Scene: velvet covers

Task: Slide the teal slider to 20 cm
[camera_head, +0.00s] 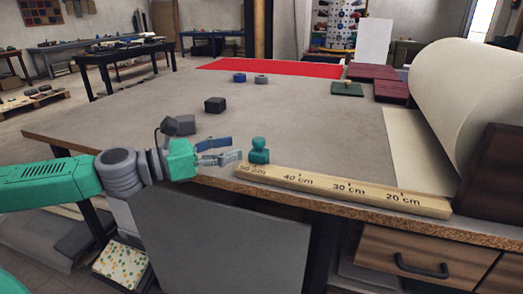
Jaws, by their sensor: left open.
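A wooden ruler (318,183) lies along the front edge of the table, marked 50, 40, 30 and 20 cm from left to right. The teal slider (259,152), a small knobbed piece, stands at the ruler's left end, by the 50 cm mark and far from the 20 cm mark. My left gripper (236,149) comes in from the left with its fingers apart, just left of the slider. A small gap seems to lie between the fingertips and the slider. My right gripper is out of view.
The middle of the table is clear.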

